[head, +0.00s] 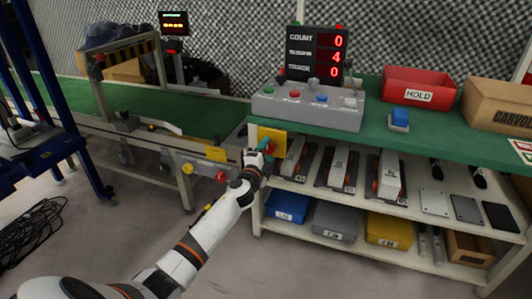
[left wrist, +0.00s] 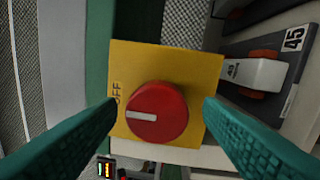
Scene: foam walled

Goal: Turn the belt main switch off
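The belt main switch is a round red knob (left wrist: 157,112) on a square yellow plate (left wrist: 190,65), seen close up in the left wrist view. An OFF label is printed at the plate's left side. The knob's white mark points left, towards that side. In the head view the yellow plate (head: 271,137) is on the bench's front left corner, and the gripper partly hides it. My left gripper (head: 262,150) is in front of it. In the left wrist view its two teal fingers (left wrist: 160,104) are open, one each side of the knob, with visible gaps. My right gripper is not in view.
A grey button box (head: 308,108) and a red HOLD bin (head: 418,88) stand on the green bench top. Shelves below hold tools and coloured bins (head: 287,206). A green conveyor (head: 140,98) runs at the left. Black cables (head: 30,228) lie on the floor.

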